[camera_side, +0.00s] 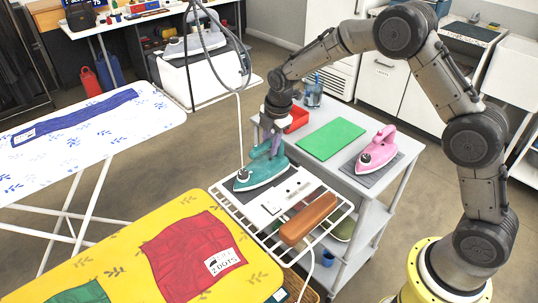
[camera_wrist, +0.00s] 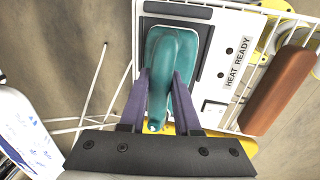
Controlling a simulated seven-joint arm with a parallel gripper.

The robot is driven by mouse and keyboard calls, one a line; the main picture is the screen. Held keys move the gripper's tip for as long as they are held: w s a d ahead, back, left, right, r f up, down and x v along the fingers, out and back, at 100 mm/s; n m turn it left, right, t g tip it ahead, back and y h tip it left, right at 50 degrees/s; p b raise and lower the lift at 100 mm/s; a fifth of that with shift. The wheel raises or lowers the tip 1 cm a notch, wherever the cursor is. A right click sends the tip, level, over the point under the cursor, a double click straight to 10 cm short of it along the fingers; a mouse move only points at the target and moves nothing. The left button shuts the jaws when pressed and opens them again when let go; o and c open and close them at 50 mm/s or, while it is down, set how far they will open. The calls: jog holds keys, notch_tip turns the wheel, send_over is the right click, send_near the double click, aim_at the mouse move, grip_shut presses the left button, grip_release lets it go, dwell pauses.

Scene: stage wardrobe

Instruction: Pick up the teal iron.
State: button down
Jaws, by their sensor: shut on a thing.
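The teal iron (camera_side: 262,172) stands on a white panel with dark pads on the wire rack beside the grey trolley. Its soleplate looks to be on or just above the pad; I cannot tell which. My gripper (camera_side: 276,143) comes down from above and is shut on the iron's handle. In the wrist view the purple fingers of my gripper (camera_wrist: 160,90) lie on both sides of the handle of the teal iron (camera_wrist: 176,52). The iron's underside is hidden.
A brown wooden block (camera_side: 308,218) lies on the wire rack (camera_side: 344,208) right of the panel. A pink iron (camera_side: 377,147), green mat (camera_side: 331,138) and red container (camera_side: 297,119) are on the trolley. A yellow ironing board (camera_side: 110,245) with red cloth is in front. A white cord rises by the teal iron.

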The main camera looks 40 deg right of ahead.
jog(key=shift+w+r, duration=0.1)
jog(key=shift+r, duration=0.15)
